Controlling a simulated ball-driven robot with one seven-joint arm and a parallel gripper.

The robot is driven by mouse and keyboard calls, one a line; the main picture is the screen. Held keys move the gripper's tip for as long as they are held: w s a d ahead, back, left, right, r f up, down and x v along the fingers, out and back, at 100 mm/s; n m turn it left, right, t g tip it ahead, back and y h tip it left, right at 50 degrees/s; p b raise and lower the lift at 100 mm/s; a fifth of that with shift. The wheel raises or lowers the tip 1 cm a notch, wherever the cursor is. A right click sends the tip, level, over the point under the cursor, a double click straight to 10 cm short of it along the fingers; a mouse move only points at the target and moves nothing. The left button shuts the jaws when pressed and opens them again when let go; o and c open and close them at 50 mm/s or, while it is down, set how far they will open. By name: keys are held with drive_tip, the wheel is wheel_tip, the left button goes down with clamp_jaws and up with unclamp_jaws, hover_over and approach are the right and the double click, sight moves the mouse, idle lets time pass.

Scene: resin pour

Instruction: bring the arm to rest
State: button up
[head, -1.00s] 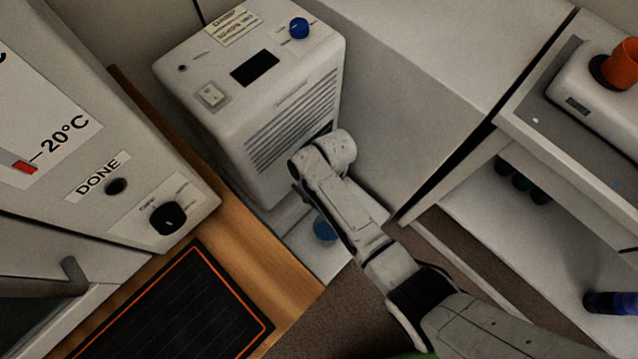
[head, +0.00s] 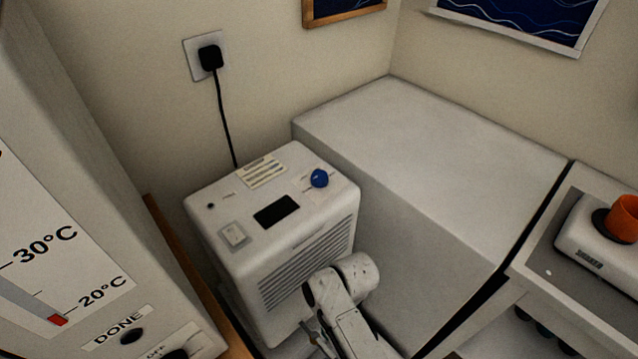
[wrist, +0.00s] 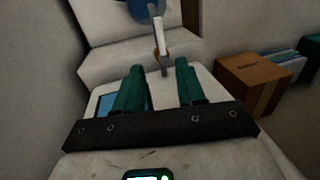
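My arm (head: 346,318) shows at the bottom middle of the head view, in front of the vented side of a white machine (head: 228,272). My gripper is not clearly seen in the head view. In the wrist view my gripper (wrist: 158,82) has two green fingers standing apart, with nothing held between them. Beyond the fingers is a thin grey upright part with a blue round thing (wrist: 148,10) at the top.
The machine has a blue knob (head: 319,178) and a cord to a wall socket (head: 208,57). A large pale block (head: 440,150) stands right of it. An orange cup (head: 622,218) sits on a white device further right. The wrist view shows a brown box (wrist: 252,82).

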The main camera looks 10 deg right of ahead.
drive_tip(key=s+d+r+m+t+h, duration=0.1)
drive_tip(key=s+d+r+m, duration=0.2)
drive_tip(key=s+d+r, duration=0.3)
drive_tip(key=s+d+r+m+t+h+p, duration=0.1)
drive_tip(key=s+d+r+m, duration=0.3)
drive_tip(key=s+d, duration=0.9)
drive_tip(key=shift+s+d+r, duration=0.35)
drive_tip(key=shift+s+r, duration=0.5)
drive_tip(key=shift+s, duration=0.4)
